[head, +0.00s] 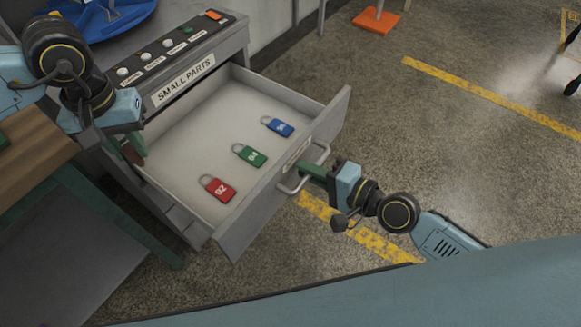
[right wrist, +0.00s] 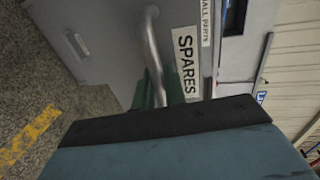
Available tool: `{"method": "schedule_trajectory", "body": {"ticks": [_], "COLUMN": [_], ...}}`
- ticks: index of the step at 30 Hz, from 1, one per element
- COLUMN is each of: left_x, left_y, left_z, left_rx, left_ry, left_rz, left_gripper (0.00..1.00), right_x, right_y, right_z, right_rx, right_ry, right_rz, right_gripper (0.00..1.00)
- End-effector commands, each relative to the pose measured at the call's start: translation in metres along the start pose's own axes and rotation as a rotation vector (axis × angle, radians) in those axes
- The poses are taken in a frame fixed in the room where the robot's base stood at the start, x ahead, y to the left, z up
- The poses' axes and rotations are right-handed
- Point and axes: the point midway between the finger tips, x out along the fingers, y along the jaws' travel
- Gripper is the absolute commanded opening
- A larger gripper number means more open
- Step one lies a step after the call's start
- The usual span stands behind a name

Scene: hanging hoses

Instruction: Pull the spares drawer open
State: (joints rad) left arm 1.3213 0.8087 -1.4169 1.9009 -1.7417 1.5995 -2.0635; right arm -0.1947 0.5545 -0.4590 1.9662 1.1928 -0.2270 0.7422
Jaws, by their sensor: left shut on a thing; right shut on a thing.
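The spares drawer (head: 165,151) is pulled well out of the grey cabinet in the head view. Inside lie a red padlock (head: 218,189), a green padlock (head: 249,156) and a blue padlock (head: 279,127). My right gripper (head: 312,171) is shut on the drawer's bar handle (head: 291,186). In the right wrist view, the handle (right wrist: 153,45) runs between the green fingers (right wrist: 160,92), beside the label SPARES (right wrist: 187,65). My left gripper (head: 133,148) is at the drawer's left side, shut on a small brownish thing mostly hidden by its fingers.
The cabinet top holds a button panel (head: 168,50) above a SMALL PARTS label (head: 184,80); a blue object (head: 105,18) lies behind. A wooden bench (head: 30,155) is at left. Floor to the right is open, with yellow lines (head: 490,97) and an orange-based stand (head: 376,20).

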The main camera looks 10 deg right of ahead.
Motion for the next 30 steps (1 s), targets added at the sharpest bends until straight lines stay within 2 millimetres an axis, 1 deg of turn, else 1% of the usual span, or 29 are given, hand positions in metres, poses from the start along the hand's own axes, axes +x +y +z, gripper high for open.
{"method": "schedule_trajectory", "body": {"ticks": [6,7,10,23,26,30], "left_x": [0.000,0.000,0.000,0.000,0.000,0.001], "left_y": [0.001,0.001,0.001,0.001,0.001,0.001], "left_z": [-0.001,-0.001,-0.001,0.000,0.000,0.000], "left_rx": [0.002,0.002,0.002,0.002,0.001,0.001], "left_ry": [0.000,0.000,0.000,0.000,0.000,0.000], "left_rz": [0.000,0.000,0.000,0.000,0.000,0.000], "left_gripper": [0.04,0.04,0.04,0.04,0.04,0.04], "right_x": [-0.001,-0.001,-0.001,-0.001,-0.007,-0.026], "right_y": [0.000,0.000,0.000,0.000,0.001,0.002], "right_z": [0.000,-0.001,-0.001,-0.001,-0.001,-0.001], "right_rx": [0.000,0.000,0.000,0.000,-0.001,-0.002], "right_ry": [0.002,0.002,0.002,0.002,0.002,0.001], "right_rz": [0.001,0.001,0.001,0.000,0.002,0.005], "right_gripper": [0.00,0.16,0.29,0.30,0.30,0.30]}}
